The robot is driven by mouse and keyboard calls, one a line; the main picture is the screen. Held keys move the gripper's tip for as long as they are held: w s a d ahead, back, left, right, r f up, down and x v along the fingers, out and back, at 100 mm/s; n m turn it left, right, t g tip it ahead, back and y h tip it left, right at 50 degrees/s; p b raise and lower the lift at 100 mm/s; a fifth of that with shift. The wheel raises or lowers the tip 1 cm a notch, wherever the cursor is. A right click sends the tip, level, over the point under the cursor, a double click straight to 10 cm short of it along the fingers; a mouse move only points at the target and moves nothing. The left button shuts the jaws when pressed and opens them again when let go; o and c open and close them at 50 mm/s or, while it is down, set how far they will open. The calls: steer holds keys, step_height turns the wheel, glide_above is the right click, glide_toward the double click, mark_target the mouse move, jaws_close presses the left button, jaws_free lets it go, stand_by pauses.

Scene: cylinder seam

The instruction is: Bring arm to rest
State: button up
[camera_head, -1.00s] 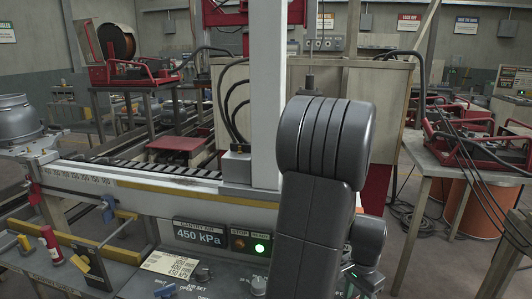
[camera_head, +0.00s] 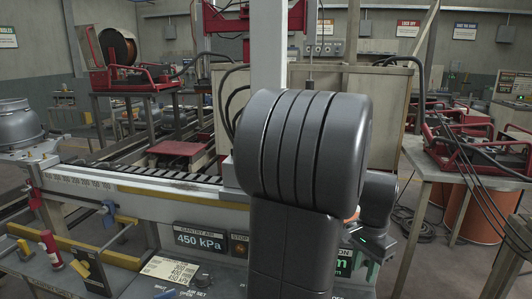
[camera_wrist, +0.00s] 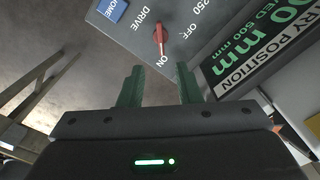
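My arm stands large in the middle of the head view, its dark grey links hiding part of the control panel. In the wrist view my gripper (camera_wrist: 158,88) has its two green fingers apart with nothing between them. Beyond the fingertips is a grey panel (camera_wrist: 203,58) with a red switch (camera_wrist: 160,36) marked DRIVE, OFF and ON. The switch's pointed end is toward ON. The fingers look apart from the switch.
A gantry air display (camera_head: 200,239) reads 450 kPa. A position display (camera_wrist: 262,58) shows beside the switch. A roller conveyor (camera_head: 150,177) runs behind the panel. A table (camera_head: 440,172) with red fixtures stands at right. A grey metal vessel (camera_head: 17,124) sits at left.

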step_height(320, 180, down, 12)
steer(key=shift+w+f, duration=0.1)
steer(key=shift+f, duration=0.1)
steer(key=n+p, duration=0.1)
steer(key=n, duration=0.4)
steer(key=shift+n+p, duration=0.55)
steer(key=shift+n, duration=2.15)
